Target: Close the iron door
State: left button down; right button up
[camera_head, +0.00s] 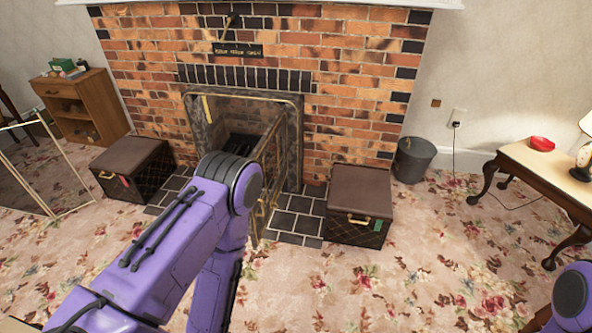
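The iron door (272,160) is a brass-framed mesh leaf at the right side of the fireplace opening (225,112). It stands open, swung out over the dark hearth tiles. My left arm crosses in front of the hearth and hides part of the opening and possibly part of the door. That arm bends back down toward the bottom edge, and its gripper is out of view. Only a rounded link of my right arm shows at the bottom right corner. The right gripper is out of view. I cannot see any contact with the door.
Brown chests stand left (133,168) and right (359,204) of the hearth. A dark bucket (413,160) stands by the wall. A wooden cabinet (81,105) is at the left, a side table (540,165) at the right. The flowered carpet (420,260) is clear at front right.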

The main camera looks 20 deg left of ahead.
aim_at(274, 164)
jog(key=u, duration=0.1)
jog(key=i, duration=1)
jog(key=u, duration=0.45)
